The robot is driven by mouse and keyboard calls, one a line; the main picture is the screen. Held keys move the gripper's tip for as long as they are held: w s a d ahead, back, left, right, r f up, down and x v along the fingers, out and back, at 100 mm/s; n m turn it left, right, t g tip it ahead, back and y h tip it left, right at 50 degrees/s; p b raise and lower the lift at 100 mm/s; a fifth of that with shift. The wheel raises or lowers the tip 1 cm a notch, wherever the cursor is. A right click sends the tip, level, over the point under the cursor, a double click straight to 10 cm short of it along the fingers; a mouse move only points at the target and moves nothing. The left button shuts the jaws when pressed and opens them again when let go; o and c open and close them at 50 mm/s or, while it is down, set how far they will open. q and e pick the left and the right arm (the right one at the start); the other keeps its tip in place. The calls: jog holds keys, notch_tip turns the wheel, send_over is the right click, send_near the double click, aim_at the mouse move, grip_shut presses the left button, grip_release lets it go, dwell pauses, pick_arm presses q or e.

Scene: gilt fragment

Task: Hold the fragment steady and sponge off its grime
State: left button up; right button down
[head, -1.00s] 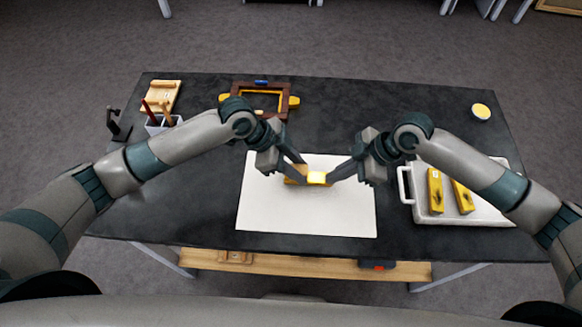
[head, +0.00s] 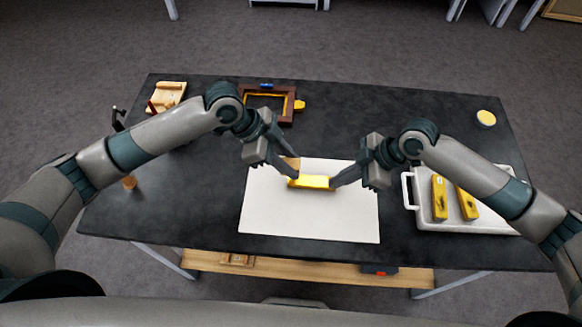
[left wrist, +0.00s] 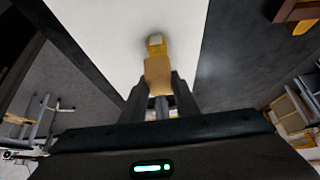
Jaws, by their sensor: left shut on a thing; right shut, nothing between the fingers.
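The gilt fragment (head: 312,183) lies on the white sheet (head: 300,220), bright gold along its visible face. My left gripper (head: 294,175) is shut on a tan sponge block (left wrist: 158,75), which shows in the head view behind the fingers (head: 291,163) at the fragment's left end. I cannot tell whether the sponge touches the fragment. The left wrist view shows the fragment (left wrist: 156,52) just beyond the sponge, partly hidden by it. My right gripper (head: 333,185) is shut and empty, its tips at the fragment's right end.
A white tray (head: 432,226) at right holds two yellow pieces with dark marks (head: 439,199). A dark frame with gold edging (head: 288,105), a wooden block (head: 167,96) and a round yellow-topped thing (head: 486,118) stand farther back. The sheet's front half is clear.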

pick_arm(q)
jog(key=shift+r, duration=1.8)
pick_arm(e)
jog(key=shift+s+d+f, duration=0.1)
jog(key=shift+f, duration=0.15)
jog(key=shift+r, duration=0.15)
pick_arm(q)
jog(key=shift+w, duration=0.1)
pick_arm(e)
jog(key=shift+r, duration=3.05)
jog(key=v, duration=1.2)
